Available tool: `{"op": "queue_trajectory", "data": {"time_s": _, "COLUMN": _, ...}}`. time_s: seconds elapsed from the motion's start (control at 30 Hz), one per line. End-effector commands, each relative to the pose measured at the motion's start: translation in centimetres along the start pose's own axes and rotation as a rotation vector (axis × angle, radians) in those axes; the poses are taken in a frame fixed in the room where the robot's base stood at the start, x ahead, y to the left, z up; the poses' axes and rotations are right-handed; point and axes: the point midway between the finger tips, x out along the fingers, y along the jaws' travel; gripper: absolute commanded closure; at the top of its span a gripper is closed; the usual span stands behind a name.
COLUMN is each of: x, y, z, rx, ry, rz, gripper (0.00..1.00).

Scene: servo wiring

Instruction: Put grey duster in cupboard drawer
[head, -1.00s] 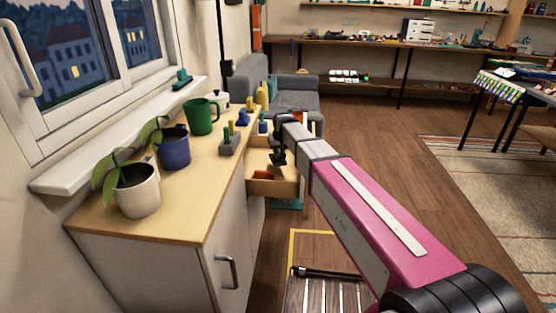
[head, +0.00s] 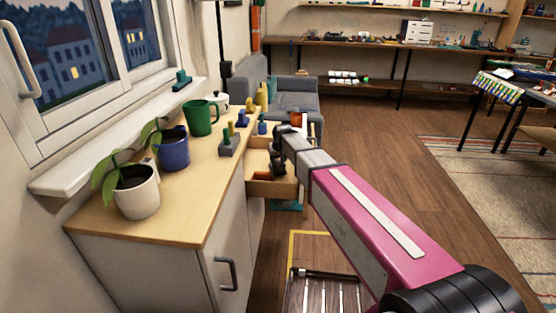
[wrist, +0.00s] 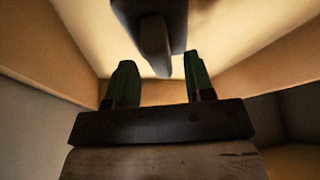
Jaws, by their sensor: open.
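The drawer (head: 288,188) of the cupboard (head: 150,262) stands pulled out; its pale wooden inside fills much of the wrist view (wrist: 245,75). My gripper (wrist: 160,82) is open over it, with its green fingertips apart. A dark grey piece with a narrow handle-like part (wrist: 153,45) shows beyond and between the fingertips; it looks like the grey duster, apart from both fingers, but its full shape is cut off. In the head view my gripper (head: 279,160) partly hides the drawer's inside. A grey block with an upright knob (head: 229,146) stands on the worktop.
An orange-brown item (head: 264,175) lies in the drawer. A green mug (head: 200,118), a blue pot (head: 174,150) and a white plant pot (head: 138,192) stand on the worktop. A sofa (head: 285,97) is behind; open floor lies to the right.

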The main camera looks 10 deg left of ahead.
Motion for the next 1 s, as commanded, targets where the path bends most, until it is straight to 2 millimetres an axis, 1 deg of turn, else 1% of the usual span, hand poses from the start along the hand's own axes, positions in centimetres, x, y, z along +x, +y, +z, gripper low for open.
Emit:
{"op": "queue_trajectory", "data": {"time_s": 0.17, "x": -1.2, "y": 0.0, "z": 0.1, "rx": 0.000, "ry": 0.001, "rz": 0.000, "gripper": 0.52}}
{"op": "queue_trajectory", "data": {"time_s": 0.27, "x": -2.9, "y": 0.0, "z": 0.2, "rx": 0.000, "ry": 0.001, "rz": 0.000, "gripper": 0.52}}
{"op": "queue_trajectory", "data": {"time_s": 0.5, "x": -7.6, "y": 0.0, "z": 0.2, "rx": 0.000, "ry": 0.002, "rz": 0.000, "gripper": 0.52}}
{"op": "queue_trajectory", "data": {"time_s": 0.6, "x": -9.3, "y": 0.0, "z": 0.1, "rx": 0.000, "ry": 0.002, "rz": 0.000, "gripper": 0.52}}
{"op": "queue_trajectory", "data": {"time_s": 0.7, "x": -10.6, "y": 0.0, "z": 0.1, "rx": 0.000, "ry": 0.001, "rz": 0.000, "gripper": 0.52}}
{"op": "queue_trajectory", "data": {"time_s": 0.83, "x": -11.6, "y": 0.0, "z": 0.0, "rx": 0.000, "ry": 0.001, "rz": 0.000, "gripper": 0.52}}
{"op": "queue_trajectory", "data": {"time_s": 1.0, "x": -12.0, "y": 0.0, "z": 0.0, "rx": 0.000, "ry": 0.000, "rz": 0.000, "gripper": 0.52}}
